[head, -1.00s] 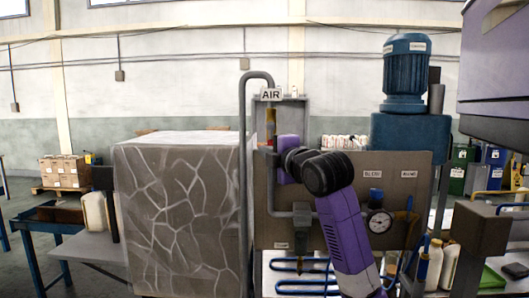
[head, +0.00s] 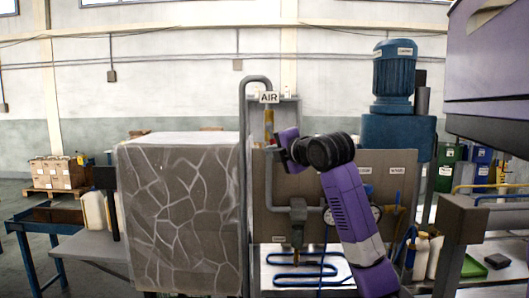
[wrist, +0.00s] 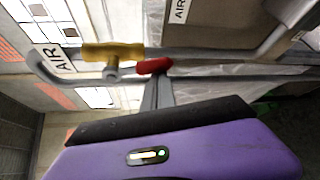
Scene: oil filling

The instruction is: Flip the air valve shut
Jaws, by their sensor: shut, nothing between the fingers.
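The air valve has a yellow body (head: 269,118) on the upright pipe below the AIR sign (head: 269,97). In the wrist view the yellow body (wrist: 112,52) sits on the grey pipe, with a red lever end (wrist: 153,66) beside it. The red part lies roughly along the pipe's line, slightly tilted. My gripper (wrist: 157,82) is shut and empty, its fingertips right at the red lever end. I cannot tell whether they touch it. In the head view my gripper (head: 277,147) is just below the valve, partly hidden by my wrist.
A tall grey pipe (head: 243,180) rises left of the valve and bends over it. A grey panel (head: 385,165) with labels stands behind my arm.

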